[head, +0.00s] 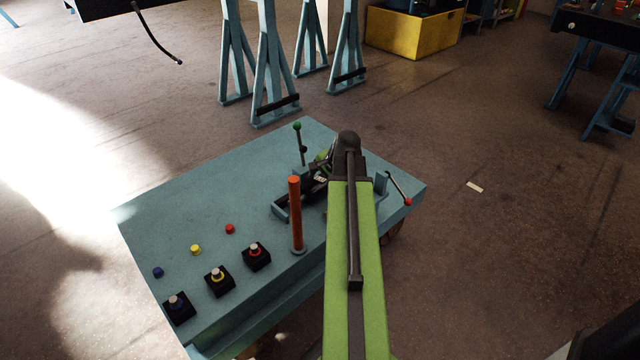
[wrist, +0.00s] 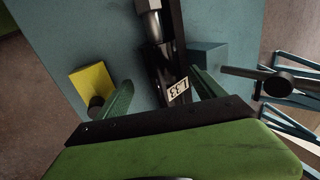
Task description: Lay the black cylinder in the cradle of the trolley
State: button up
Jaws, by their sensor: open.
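The black cylinder (wrist: 168,62) carries a white "L 33" label and has a silver rod end at the top of the wrist view. In the head view, it lies low over the teal bench top (head: 215,190), partly hidden by my arm (head: 355,260). My gripper (wrist: 161,78) is open. Its green fingers are on either side of the cylinder, with a clear gap on the left and the right finger close to it. In the head view, my gripper (head: 327,160) is mostly hidden. I cannot tell which part is the trolley's cradle.
A red post (head: 296,215) stands left of my arm. A green-knobbed lever (head: 300,145) and a red-tipped lever (head: 399,188) flank the cylinder. Several buttons line the left front. A yellow block (wrist: 92,82) and a teal block (wrist: 207,56) are beside my fingers.

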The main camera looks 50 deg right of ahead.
jog(key=p+v, duration=1.2)
jog(key=v, duration=0.3)
jog(key=shift+d, duration=0.1)
